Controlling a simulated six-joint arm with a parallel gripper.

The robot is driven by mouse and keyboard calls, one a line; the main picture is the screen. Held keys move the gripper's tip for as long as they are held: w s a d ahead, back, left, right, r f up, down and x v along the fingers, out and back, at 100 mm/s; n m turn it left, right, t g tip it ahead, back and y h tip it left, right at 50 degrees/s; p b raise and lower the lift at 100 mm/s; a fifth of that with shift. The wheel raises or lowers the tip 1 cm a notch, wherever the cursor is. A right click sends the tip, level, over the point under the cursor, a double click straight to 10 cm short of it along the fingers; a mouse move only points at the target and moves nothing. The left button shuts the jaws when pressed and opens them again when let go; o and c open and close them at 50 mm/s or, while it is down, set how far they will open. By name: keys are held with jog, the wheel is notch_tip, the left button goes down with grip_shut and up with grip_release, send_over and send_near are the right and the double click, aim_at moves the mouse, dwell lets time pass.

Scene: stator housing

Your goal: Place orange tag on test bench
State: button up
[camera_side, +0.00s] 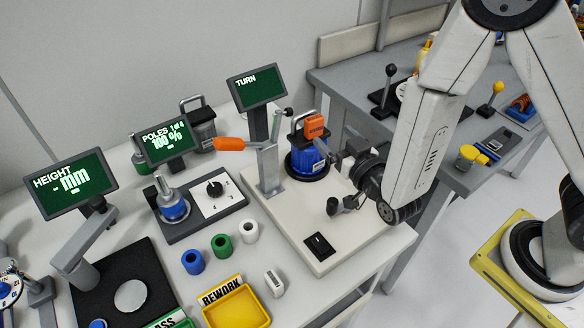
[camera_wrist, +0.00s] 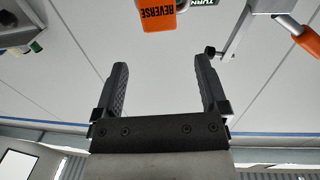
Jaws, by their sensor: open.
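The orange tag (camera_side: 313,126), lettered REVERSE, hangs at the handle of a blue housing (camera_side: 306,158) in the side view. In the wrist view the tag (camera_wrist: 158,14) shows upside down at the top edge, partly cut off, beyond the fingertips. My gripper (camera_side: 330,178) is to the right of the blue housing and below the tag. In the wrist view my gripper (camera_wrist: 162,75) is open, with nothing between its fingers. The test bench seems to be the pale platform (camera_side: 290,222) under the housing, with a TURN screen (camera_side: 257,89) behind it.
A metal post (camera_side: 268,168) with an orange-handled lever (camera_side: 230,144) stands left of the housing. A black switch (camera_side: 319,244) is at the platform's front. Small coloured rings and a yellow REWORK tray (camera_side: 236,307) lie to the left. The platform's front right is mostly bare.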

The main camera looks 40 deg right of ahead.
jog(key=shift+w, duration=0.1)
jog(key=s+d+n+g+y, duration=0.1)
jog(key=s+d+g, duration=0.9)
jog(key=g, duration=0.5)
jog(key=shift+s+d+f+y, duration=0.25)
jog(key=shift+f+y, duration=0.1)
jog(key=shift+y, duration=0.05)
jog(key=shift+o, duration=0.5)
